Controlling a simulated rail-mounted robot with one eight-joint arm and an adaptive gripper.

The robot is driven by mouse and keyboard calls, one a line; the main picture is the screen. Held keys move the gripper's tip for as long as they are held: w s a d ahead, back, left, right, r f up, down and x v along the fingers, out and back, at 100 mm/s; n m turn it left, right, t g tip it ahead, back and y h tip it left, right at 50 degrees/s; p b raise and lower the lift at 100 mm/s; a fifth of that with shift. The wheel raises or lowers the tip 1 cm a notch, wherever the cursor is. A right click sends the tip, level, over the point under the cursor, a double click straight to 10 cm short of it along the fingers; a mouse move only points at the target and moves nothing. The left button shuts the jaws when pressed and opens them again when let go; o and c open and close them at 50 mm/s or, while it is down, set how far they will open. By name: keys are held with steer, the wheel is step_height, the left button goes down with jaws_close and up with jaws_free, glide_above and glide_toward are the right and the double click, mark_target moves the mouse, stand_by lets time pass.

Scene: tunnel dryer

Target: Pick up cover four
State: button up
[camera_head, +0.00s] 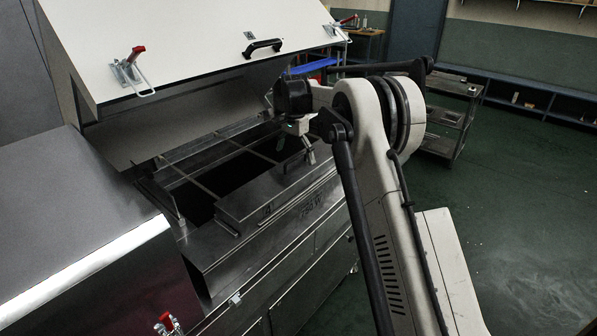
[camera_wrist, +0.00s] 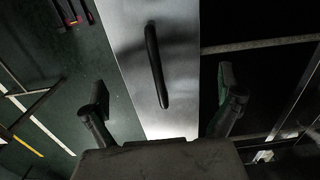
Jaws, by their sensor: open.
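A long brushed-metal cover (camera_wrist: 132,45) with a black bar handle (camera_wrist: 154,62) fills the middle of the wrist view. In the head view, a metal cover (camera_head: 252,203) lies on the dryer's open top, below my gripper (camera_head: 306,150). In the wrist view my gripper (camera_wrist: 163,92) is open and empty, one finger on each side of the handle in the picture. The fingers appear above the cover; I cannot tell the exact gap. No number is readable on the cover, so I cannot tell if it is cover four.
The dryer's raised white lid (camera_head: 190,50) with red-handled clamps (camera_head: 128,68) stands behind and left of my arm. A dark opening with metal frame bars (camera_head: 200,185) lies beside the cover. A closed metal hood (camera_head: 75,225) is at left.

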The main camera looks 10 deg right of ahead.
mark_target(296, 167)
steer(key=shift+f+p, duration=0.45)
steer(key=shift+f, duration=2.2)
steer(key=c, duration=1.4)
